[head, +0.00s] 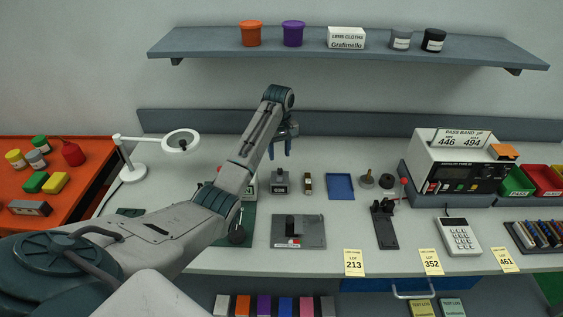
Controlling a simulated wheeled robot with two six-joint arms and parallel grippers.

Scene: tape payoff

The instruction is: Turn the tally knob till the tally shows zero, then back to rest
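My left gripper (280,150) hangs over the back of the bench, fingers pointing down and apart, with nothing seen between them. A small grey device (280,187) with a dark top stands on the bench below it in the picture; it may be the tally, but its knob and digits are too small to make out. The gripper appears above it and apart from it. Another small device (250,190) is partly hidden behind my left arm. My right gripper is not in view.
A blue tray (341,187), a grey plate with a black block (298,231) and a black lever fixture (384,222) lie nearby. A pass band instrument (455,172) and a calculator-like keypad (458,236) stand right. A shelf (340,47) runs above. Bare bench lies between them.

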